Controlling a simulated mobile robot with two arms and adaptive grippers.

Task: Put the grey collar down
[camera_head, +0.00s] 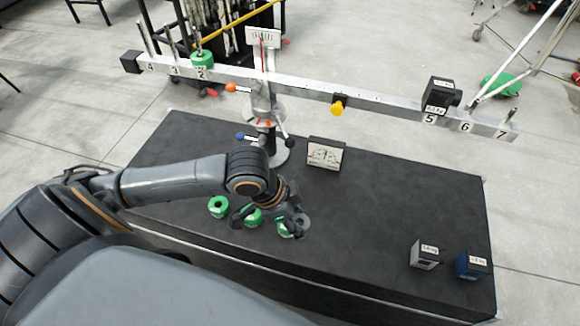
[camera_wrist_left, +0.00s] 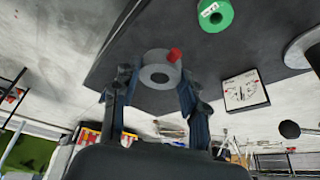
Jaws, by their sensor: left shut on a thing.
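The grey collar (camera_wrist_left: 158,76) shows in the left wrist view as a ring with a round hole and a red knob (camera_wrist_left: 174,55) on its side. It sits between the two fingers of my left gripper (camera_wrist_left: 157,86), which is shut on it. In the head view my left gripper (camera_head: 290,212) is over the front middle of the black table (camera_head: 390,215), close to green collars. The collar is hard to make out there behind the fingers. I cannot tell how high it is above the table. My right gripper is not in view.
Green collars (camera_head: 218,206) lie left of the gripper. A numbered balance beam (camera_head: 300,88) on a stand crosses behind, bearing a green weight (camera_head: 202,59) and black box (camera_head: 440,93).

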